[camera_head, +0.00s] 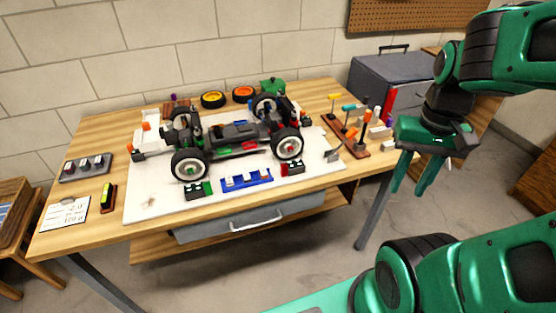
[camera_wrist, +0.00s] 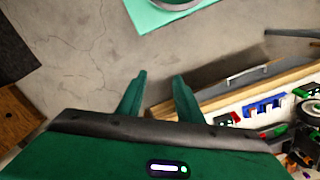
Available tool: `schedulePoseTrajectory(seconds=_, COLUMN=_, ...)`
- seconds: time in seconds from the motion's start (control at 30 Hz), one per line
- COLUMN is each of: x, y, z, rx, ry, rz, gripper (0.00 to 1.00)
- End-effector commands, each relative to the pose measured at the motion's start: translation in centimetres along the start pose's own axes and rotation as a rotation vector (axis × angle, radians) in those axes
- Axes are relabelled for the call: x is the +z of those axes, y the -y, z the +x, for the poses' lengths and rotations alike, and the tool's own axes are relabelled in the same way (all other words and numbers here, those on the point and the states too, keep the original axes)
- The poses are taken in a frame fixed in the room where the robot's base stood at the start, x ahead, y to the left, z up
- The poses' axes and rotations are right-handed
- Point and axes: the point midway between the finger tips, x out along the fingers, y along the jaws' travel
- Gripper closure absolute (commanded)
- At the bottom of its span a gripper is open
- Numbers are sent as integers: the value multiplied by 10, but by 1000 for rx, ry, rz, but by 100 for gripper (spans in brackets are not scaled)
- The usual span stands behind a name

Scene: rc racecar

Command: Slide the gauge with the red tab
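A small dark block with red on it (camera_head: 291,168), which looks like the gauge with the red tab, sits on the white board (camera_head: 147,201) beside the car's front right wheel (camera_head: 288,144). A similar dark block with green (camera_head: 197,190) sits farther left, past a blue holder (camera_head: 247,180). My gripper (camera_head: 410,188) hangs in the air right of the table, well apart from the gauges. Its fingers are spread and empty, as the wrist view also shows (camera_wrist: 160,78). In the wrist view the blue holder (camera_wrist: 265,106) and small dark blocks lie at the right; their tabs are hard to tell apart.
The car chassis (camera_head: 235,132) fills the middle of the board. A tool rack with coloured handles (camera_head: 350,135) stands on the table's right side, between my gripper and the car. A grey drawer (camera_head: 255,222) hangs under the front edge. Open floor lies in front of the table.

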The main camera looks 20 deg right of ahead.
Motion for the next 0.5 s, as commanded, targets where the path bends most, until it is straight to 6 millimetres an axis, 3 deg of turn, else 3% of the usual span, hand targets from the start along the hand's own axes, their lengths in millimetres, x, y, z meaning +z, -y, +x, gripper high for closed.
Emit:
schedulePoseTrajectory(seconds=0.27, x=6, y=-3, z=-6, rx=-8, ry=-12, rz=-31, gripper=67)
schedulePoseTrajectory(seconds=0.37, x=-6, y=11, z=-8, rx=-9, ry=-12, rz=-136, gripper=67)
schedulePoseTrajectory(seconds=0.5, x=-43, y=43, z=-11, rx=-23, ry=-11, rz=-429, gripper=67)
